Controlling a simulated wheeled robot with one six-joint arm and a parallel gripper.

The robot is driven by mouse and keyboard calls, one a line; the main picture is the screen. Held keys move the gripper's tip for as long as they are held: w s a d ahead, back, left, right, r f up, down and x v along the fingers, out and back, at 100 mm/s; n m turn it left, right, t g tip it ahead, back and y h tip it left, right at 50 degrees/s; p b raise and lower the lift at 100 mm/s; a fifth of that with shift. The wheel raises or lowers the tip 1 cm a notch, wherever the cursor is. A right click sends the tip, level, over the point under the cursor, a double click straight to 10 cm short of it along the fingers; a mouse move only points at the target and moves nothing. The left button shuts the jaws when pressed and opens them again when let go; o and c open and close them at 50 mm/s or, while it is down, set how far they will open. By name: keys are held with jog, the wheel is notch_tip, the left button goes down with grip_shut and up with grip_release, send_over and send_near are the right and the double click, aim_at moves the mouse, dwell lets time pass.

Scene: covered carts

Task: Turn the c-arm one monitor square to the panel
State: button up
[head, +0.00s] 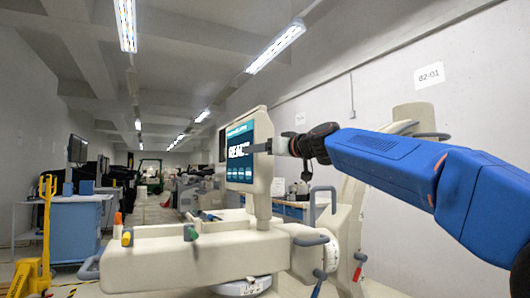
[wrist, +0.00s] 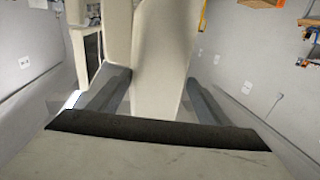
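My gripper (head: 262,147) comes from the right, at the monitor's right edge. In the wrist view my two grey fingers (wrist: 160,92) are apart, with a beige upright part (wrist: 158,70) between them. Narrow gaps seem to show beside it; I cannot tell whether either finger touches it. A panel to compare the monitor's angle with cannot be made out.
A yellow pallet jack (head: 45,235) and a blue cabinet (head: 77,230) stand at the left. The cart has grey handles (head: 322,200) at the right, near the wall (head: 420,90). An aisle runs back left of the cart.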

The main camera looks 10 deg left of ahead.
jog(key=shift+d, duration=0.1)
dwell(0.3)
jog(key=v, duration=1.7)
jog(key=shift+d, duration=0.1)
jog(key=s+d+f+m+g+h, duration=0.2)
jog(key=s+d+f, duration=0.8)
jog(key=f, duration=0.9)
jog(key=s+d+f+m+g+h, duration=0.2)
jog(key=s+d+f+m+h, duration=0.2)
jog(key=f, duration=1.5)
jog(key=s+d+f+m+g+h, duration=0.2)
jog(key=s+d+f+h, duration=0.6)
jog(key=s+d+f, duration=1)
jog(key=shift+s+d+f+m+g, duration=0.15)
jog(key=shift+s+f+m+g, duration=0.15)
jog(key=shift+s+f+m, duration=0.65)
jog(key=shift+s+r, duration=0.2)
jog(key=shift+r, duration=0.05)
